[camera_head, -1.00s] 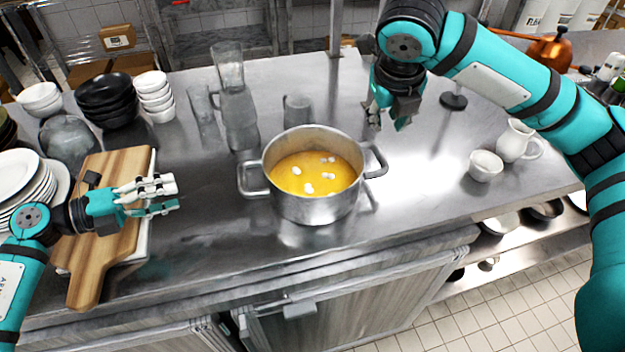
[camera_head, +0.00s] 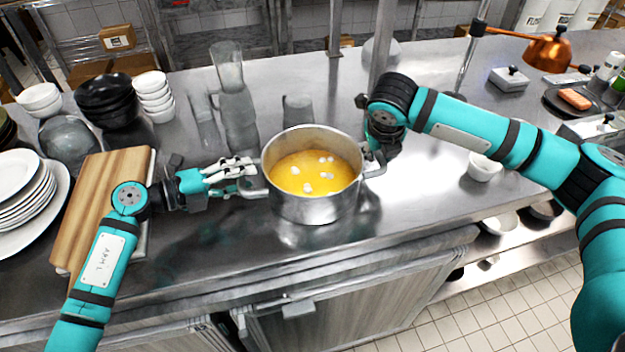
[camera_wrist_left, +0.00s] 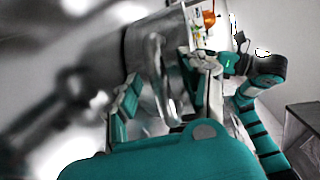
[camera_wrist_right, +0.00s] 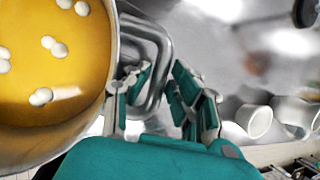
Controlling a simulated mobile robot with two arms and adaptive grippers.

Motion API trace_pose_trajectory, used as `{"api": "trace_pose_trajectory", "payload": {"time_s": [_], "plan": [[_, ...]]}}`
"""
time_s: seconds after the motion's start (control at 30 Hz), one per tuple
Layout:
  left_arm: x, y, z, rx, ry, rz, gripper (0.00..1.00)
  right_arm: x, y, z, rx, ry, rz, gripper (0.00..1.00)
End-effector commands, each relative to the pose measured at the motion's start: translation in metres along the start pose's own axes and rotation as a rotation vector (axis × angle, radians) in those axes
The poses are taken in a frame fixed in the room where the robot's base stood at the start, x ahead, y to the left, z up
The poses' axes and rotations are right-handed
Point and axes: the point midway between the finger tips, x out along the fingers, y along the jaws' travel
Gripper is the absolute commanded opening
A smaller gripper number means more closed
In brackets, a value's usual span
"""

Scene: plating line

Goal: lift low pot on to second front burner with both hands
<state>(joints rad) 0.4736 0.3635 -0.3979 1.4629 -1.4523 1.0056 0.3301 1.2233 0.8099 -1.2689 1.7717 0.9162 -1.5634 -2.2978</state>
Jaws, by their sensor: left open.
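The low pot (camera_head: 313,206) is a steel two-handled pot of orange soup with white pieces, standing upright on the steel counter. My left gripper (camera_head: 250,172) is open at its left handle. In the left wrist view the handle (camera_wrist_left: 161,85) lies between the spread fingers (camera_wrist_left: 165,95). My right gripper (camera_head: 371,160) is at the right handle, its fingers partly hidden by its own wrist. In the right wrist view its fingers (camera_wrist_right: 158,88) are apart, with the right handle (camera_wrist_right: 160,42) reaching between them. I cannot make out a burner in any view.
A wooden board (camera_head: 92,205) and stacked plates (camera_head: 20,200) are left of the pot. A glass carafe (camera_head: 236,110) and a clear glass (camera_head: 298,110) stand behind it. A small white bowl (camera_head: 484,168) is at the right, partly beside my right arm. The counter's front strip is clear.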

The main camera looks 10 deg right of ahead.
Motion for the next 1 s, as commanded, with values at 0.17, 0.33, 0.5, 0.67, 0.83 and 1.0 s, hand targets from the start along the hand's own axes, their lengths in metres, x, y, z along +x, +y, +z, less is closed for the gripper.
{"api": "trace_pose_trajectory", "payload": {"time_s": [0.17,0.33,0.5,0.67,0.83,1.0], "plan": [[0.0011,0.0002,0.0001,0.0,0.0,0.001,0.44,0.0014,0.0001,-0.0001,0.0,0.0,0.0,0.23],[0.0008,0.0003,0.0001,0.0,0.0,0.001,0.36,0.0011,0.0001,-0.0001,0.0,0.0,0.0,0.15],[0.0007,0.0003,0.0,0.0,0.0,0.001,0.14,0.0009,0.0001,-0.0001,0.0,0.0,0.0,0.0],[0.0006,0.0006,0.0,0.0,0.0,0.001,0.0,0.0008,0.0001,-0.0001,0.0,0.0,0.0,0.0],[0.0005,0.0011,0.0,-0.001,0.0,0.002,0.0,0.0007,0.0,-0.0001,0.0,0.001,0.0,0.0],[0.0001,-0.0019,0.0006,0.0,-0.001,-0.002,0.0,-0.0015,-0.0007,0.0019,0.002,-0.004,0.0,0.0]]}}
